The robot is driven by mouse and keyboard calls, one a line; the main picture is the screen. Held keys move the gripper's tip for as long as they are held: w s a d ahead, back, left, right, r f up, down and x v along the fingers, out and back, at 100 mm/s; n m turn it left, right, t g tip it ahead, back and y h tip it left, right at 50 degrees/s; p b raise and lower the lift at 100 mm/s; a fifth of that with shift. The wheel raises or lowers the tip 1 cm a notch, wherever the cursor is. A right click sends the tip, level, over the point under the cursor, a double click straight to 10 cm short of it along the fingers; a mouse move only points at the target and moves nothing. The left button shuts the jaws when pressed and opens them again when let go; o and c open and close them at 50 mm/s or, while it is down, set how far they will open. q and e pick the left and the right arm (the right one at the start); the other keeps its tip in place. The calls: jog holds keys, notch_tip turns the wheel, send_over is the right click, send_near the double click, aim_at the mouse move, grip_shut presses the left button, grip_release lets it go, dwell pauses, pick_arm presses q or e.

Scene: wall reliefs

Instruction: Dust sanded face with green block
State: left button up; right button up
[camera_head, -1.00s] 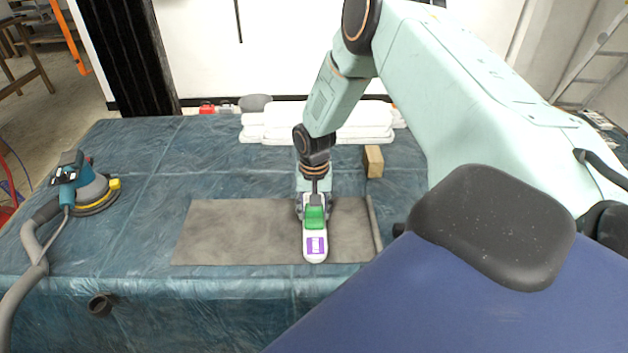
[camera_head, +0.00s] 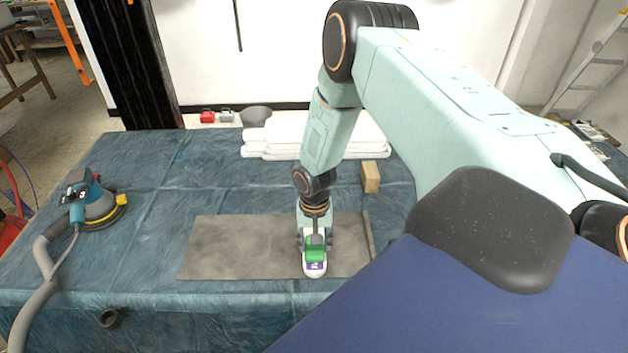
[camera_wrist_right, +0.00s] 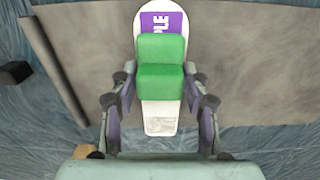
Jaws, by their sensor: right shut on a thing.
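My right gripper (camera_head: 315,238) is shut on a green block (camera_head: 315,254). The block also shows between the fingers in the right wrist view (camera_wrist_right: 160,68). Under it lies a long white piece with rounded ends (camera_wrist_right: 160,118), with a purple label (camera_wrist_right: 163,22) at its near end. The block appears to rest on the white piece's upper face and covers its middle; I cannot tell how firmly it touches. My left gripper is not in view.
The table has a blue plastic cover (camera_head: 160,175). A sander (camera_head: 95,205) with a hose stands at the left. A wooden block (camera_head: 370,177) and stacked white pieces (camera_head: 262,150) are at the back.

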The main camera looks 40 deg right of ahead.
jog(key=shift+s+r, duration=0.1)
jog(key=shift+w+d+b, duration=0.45)
jog(key=shift+w, duration=0.25)
jog(key=shift+w+d+b, duration=0.7)
jog(key=shift+w, duration=0.15)
jog(key=shift+w+d+b, duration=0.6)
jog(key=shift+w+b, duration=0.05)
jog(key=shift+b, duration=0.15)
jog(key=shift+w+d+b, duration=0.5)
jog(key=shift+w+b, duration=0.05)
jog(key=shift+w, duration=0.1)
jog(key=w+d+b, duration=0.1)
jog(key=w+b, duration=0.1)
jog(key=shift+w+d+f+b, duration=0.1)
jog(key=shift+d+f+b, duration=0.1)
jog(key=shift+d+b, duration=0.2)
jog(key=shift+w+d+r+b, duration=0.1)
jog(key=shift+w+d+b, duration=0.15)
jog(key=shift+b, duration=0.05)
jog(key=w+d+b, duration=0.2)
jog(key=b, duration=0.1)
jog(key=shift+w, duration=0.15)
jog(key=shift+r, duration=0.15)
